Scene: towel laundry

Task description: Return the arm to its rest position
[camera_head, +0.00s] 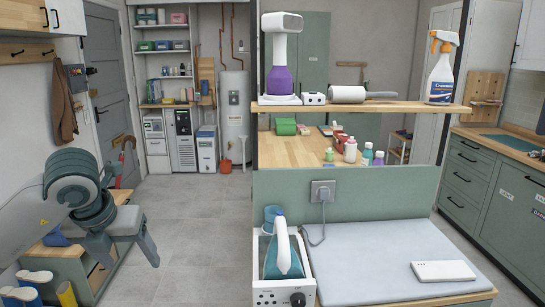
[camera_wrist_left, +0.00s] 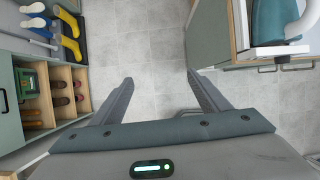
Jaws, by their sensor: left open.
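My left arm comes in from the left in the head view, with its grey gripper (camera_head: 150,245) at the left, beside the low wooden bench. In the left wrist view the two fingers of the left gripper (camera_wrist_left: 160,95) stand wide apart with only grey floor tiles between them. The gripper is open and empty and touches nothing that I can see. My right gripper is in neither view.
A low bench (camera_head: 70,262) with boots (camera_head: 40,277) stands at the left. The ironing station with an iron (camera_head: 284,255) and a grey pad (camera_head: 385,250) is at the right. The tiled floor (camera_head: 195,230) between them is clear.

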